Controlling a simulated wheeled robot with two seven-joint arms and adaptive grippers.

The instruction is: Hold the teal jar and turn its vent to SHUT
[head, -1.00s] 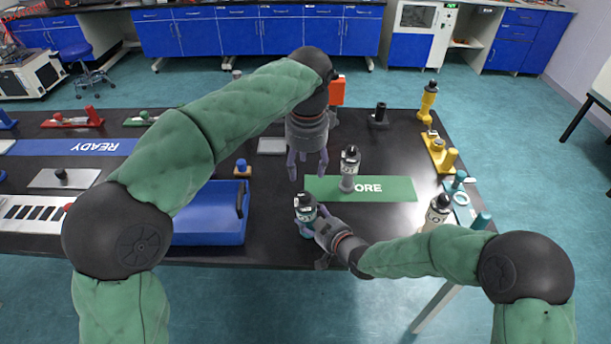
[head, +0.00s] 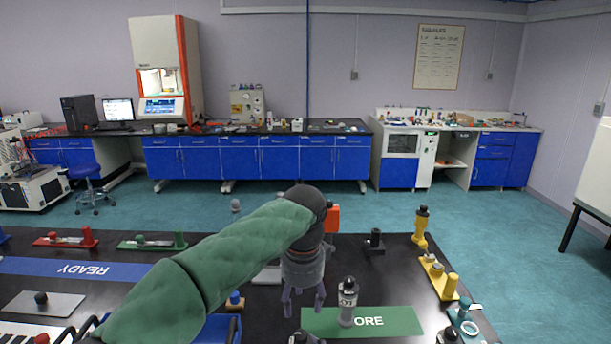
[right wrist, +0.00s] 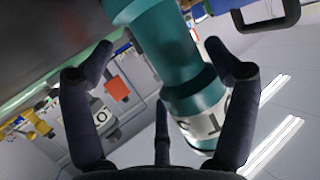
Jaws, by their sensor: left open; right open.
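The teal jar (right wrist: 163,50) fills the middle of the right wrist view, with a white lettered label near its lower end there. It stands between the spread fingers of my right gripper (right wrist: 152,62); the right finger is close beside it, and I cannot tell whether it touches. In the head view only a dark top (head: 303,338), probably this jar's, shows at the bottom edge. The vent setting is not readable. My left gripper (head: 304,300) is open and empty, fingers pointing down, above and slightly behind that top. My right gripper is outside the head view.
A grey bottle (head: 347,302) with a dark cap stands on the green mat (head: 395,321), right of my left gripper. Yellow fixtures (head: 438,277) and a teal one (head: 464,322) line the table's right side. A blue mat (head: 75,268) lies at left.

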